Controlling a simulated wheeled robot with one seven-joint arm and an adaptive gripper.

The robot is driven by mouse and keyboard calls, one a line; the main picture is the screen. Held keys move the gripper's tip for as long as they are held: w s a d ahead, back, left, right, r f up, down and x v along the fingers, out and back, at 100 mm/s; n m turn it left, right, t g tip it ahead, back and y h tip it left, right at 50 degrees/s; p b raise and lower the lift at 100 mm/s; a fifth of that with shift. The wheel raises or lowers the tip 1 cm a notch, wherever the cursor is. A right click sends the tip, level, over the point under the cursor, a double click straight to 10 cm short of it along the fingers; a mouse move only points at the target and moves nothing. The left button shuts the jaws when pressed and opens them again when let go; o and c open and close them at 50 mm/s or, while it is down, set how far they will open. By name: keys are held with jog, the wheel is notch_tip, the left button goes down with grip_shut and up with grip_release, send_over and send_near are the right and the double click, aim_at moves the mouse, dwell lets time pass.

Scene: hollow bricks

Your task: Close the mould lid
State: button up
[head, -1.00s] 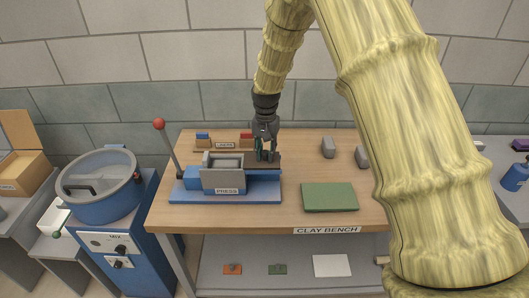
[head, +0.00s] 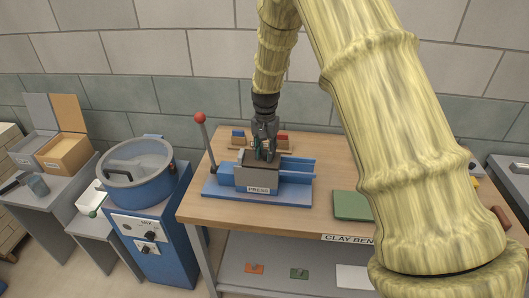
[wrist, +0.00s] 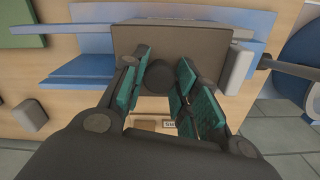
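The press (head: 292,197) stands on the clay bench, with a blue base and a grey mould box (head: 256,179) labelled PRESS. The dark grey mould lid (wrist: 205,37) is a flat plate with a round knob (wrist: 160,78), seen close up in the wrist view. In the head view, the lid sits over the mould box, mostly hidden by my gripper (head: 263,158). Whether the lid covers the mould fully is hard to see.
A lever with a red ball (head: 200,118) rises at the press's left. Blue rails (head: 298,168) lie bare to its right. A green mat (head: 351,205) lies further right. Small blue and red blocks stand behind. A blue mixer (head: 137,170) stands left of the bench.

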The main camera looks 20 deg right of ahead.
aim_at(264, 151)
jog(key=o, duration=0.3)
jog(key=shift+w+a, duration=0.15)
jog(key=shift+a, duration=0.1)
jog(key=shift+d+r, duration=0.1)
jog(key=shift+d, duration=0.1)
notch_tip(264, 151, up, 12)
jog(key=shift+f, duration=0.1)
jog(key=shift+a, duration=0.1)
dwell(0.4)
